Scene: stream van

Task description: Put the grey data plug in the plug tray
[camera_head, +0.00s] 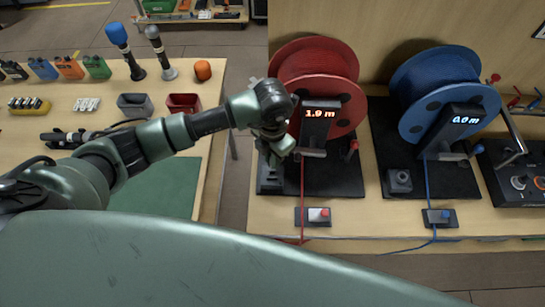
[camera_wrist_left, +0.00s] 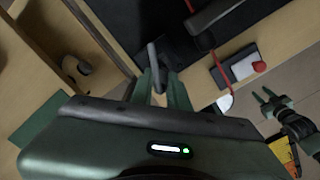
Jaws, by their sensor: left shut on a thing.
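My left gripper (camera_head: 270,178) reaches down at the left of the red reel, and its own arm hides much of it. In the left wrist view its fingers (camera_wrist_left: 160,84) are closed on a slim grey piece (camera_wrist_left: 153,55), over the dark base's edge. I cannot tell for sure that this is the grey data plug. A grey open tray (camera_head: 135,106) and a red one (camera_head: 183,104) stand on the left table; neither is clearly the plug tray. My right gripper (camera_wrist_left: 269,100) seems to show open, low at the right of the left wrist view.
Upright tools (camera_head: 160,52) rise behind the trays. A gap separates the two tables.

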